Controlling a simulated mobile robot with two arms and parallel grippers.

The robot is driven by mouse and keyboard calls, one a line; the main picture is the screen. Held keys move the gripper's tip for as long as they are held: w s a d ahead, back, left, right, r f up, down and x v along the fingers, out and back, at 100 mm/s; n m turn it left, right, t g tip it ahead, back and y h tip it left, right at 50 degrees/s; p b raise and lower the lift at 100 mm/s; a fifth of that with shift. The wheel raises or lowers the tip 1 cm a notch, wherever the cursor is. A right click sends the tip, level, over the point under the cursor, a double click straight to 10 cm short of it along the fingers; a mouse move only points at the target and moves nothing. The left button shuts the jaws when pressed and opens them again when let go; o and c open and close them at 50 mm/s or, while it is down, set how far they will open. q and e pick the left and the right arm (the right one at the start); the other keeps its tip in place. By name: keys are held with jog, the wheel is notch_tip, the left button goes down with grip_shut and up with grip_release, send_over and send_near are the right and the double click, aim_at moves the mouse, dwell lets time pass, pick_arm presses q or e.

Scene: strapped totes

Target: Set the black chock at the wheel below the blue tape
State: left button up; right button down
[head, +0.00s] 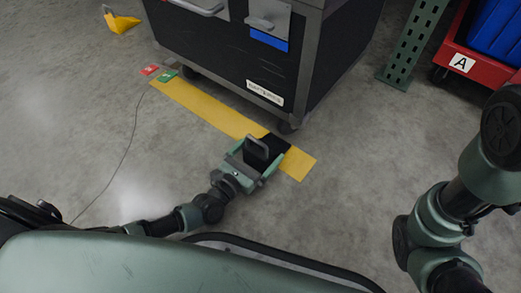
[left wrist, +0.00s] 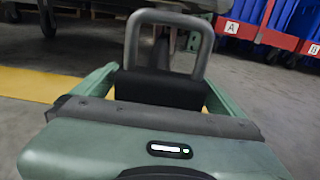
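The black chock (head: 277,144) has a grey loop handle (head: 256,146) and sits at the yellow floor strip, just in front of the wheel (head: 287,127). This wheel is under the black case's (head: 215,50) near right corner, on the side with the blue tape (head: 268,40). A small gap seems to show between chock and wheel; contact is hard to judge. My left gripper (head: 255,160) has its green fingers on both sides of the chock. In the left wrist view the black block (left wrist: 160,88) fills the space between the fingers. My right gripper is out of view.
A green rack post (head: 412,45) and red cart (head: 475,66) stand right. A thin cable crosses the left floor.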

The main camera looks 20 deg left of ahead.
pick_arm(q)
jog(key=shift+r, duration=0.1)
jog(key=shift+s+a+r, duration=0.1)
jog(key=shift+s+a, duration=0.05)
jog(key=shift+s, duration=0.2)
jog(key=p+v, duration=0.4)
jog(key=v, duration=0.6)
jog(key=shift+s+p, duration=0.25)
jog(key=shift+p, duration=0.1)
jog(key=shift+s+a, duration=0.2)
jog(key=shift+s, duration=0.15)
